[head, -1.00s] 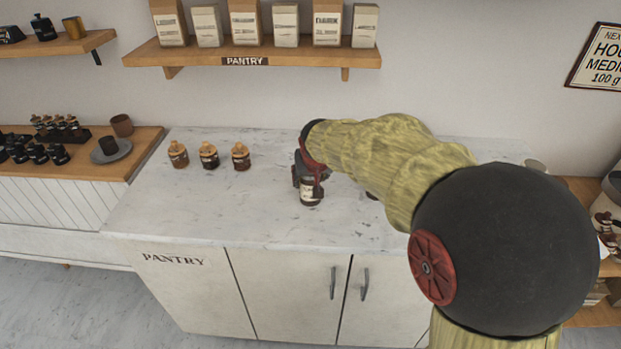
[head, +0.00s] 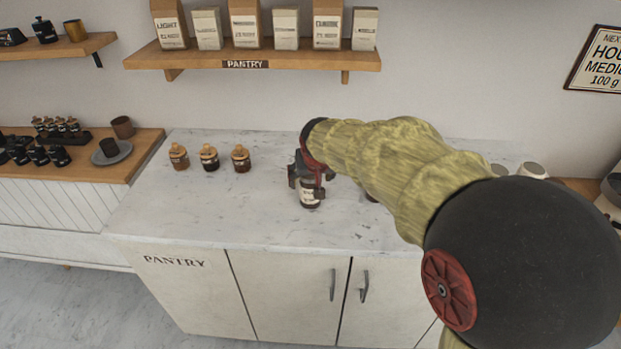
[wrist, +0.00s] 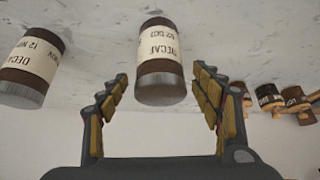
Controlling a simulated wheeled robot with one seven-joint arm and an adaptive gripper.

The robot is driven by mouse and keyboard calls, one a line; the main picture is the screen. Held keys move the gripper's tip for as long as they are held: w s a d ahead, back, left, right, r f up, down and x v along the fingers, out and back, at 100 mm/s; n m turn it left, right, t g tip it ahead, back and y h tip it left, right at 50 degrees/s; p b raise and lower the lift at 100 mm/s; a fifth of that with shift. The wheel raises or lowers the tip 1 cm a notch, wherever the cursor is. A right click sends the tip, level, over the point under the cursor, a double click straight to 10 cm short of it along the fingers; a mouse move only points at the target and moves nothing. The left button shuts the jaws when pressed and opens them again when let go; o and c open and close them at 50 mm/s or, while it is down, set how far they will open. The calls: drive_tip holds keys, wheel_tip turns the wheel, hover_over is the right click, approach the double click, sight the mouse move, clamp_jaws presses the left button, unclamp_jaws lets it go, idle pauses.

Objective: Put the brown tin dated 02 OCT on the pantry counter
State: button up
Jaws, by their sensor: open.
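The brown tin (wrist: 160,68) has a cream label reading DECAF and what looks like 02 OCT. It stands on the pantry counter (head: 250,210), a pale marble top, and shows under my gripper in the head view (head: 310,195). My gripper (wrist: 161,75) is open, one finger on each side of this tin, with a visible gap on both sides in the wrist view. A second brown tin (wrist: 32,65), labelled DECA and 12 NOV, stands to the left in the wrist view; in the head view it is mostly hidden behind my arm.
Three wooden-lidded jars (head: 209,157) stand in a row on the counter's back left. A wall shelf (head: 255,60) with several bags hangs above. A wooden side counter (head: 90,170) with dark jars and a cup is at the left. The counter's front left is clear.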

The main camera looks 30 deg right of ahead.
drive_tip(key=p+v, duration=0.3)
drive_tip(key=v, duration=0.7)
drive_tip(key=s+a+n+y, duration=0.1)
drive_tip(key=s+a+n, duration=0.1)
drive_tip(key=s+a, duration=0.5)
drive_tip(key=s+a+n+y, duration=0.1)
drive_tip(key=s+a, duration=0.6)
drive_tip(key=s, duration=0.7)
drive_tip(key=shift+s+r+n+y, duration=0.2)
drive_tip(key=shift+s+n+y, duration=0.15)
drive_tip(key=shift+n, duration=0.45)
drive_tip(key=shift+d, duration=0.1)
